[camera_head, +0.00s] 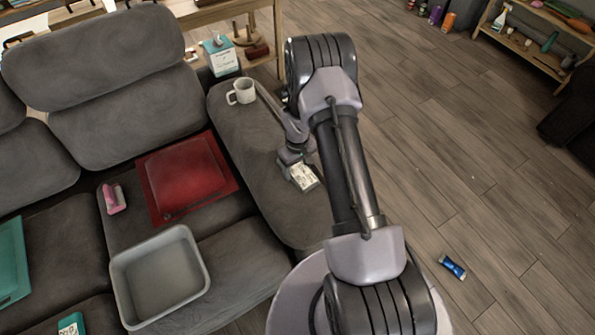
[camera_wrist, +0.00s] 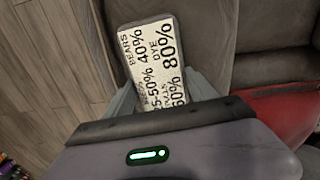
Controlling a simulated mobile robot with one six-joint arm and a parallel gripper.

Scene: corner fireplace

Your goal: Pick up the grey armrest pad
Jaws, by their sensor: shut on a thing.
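The grey pad (camera_head: 304,178) is a small block with a dark grey rim and a white face printed with black words and percentages. In the head view it is at the right side of the grey sofa armrest (camera_head: 247,130). My gripper (camera_head: 294,163) is shut on it. In the wrist view the pad (camera_wrist: 150,45) sticks out past my gripper (camera_wrist: 163,92), with a finger on each side and its near end hidden. I cannot tell whether the pad touches the armrest.
A white mug (camera_head: 241,92) and a tissue box (camera_head: 220,57) stand toward the armrest's far end. A red cushion (camera_head: 183,178), a pink object (camera_head: 113,198) and a grey bin (camera_head: 160,277) are on the seats. A blue item (camera_head: 452,267) lies on the otherwise clear floor nearby.

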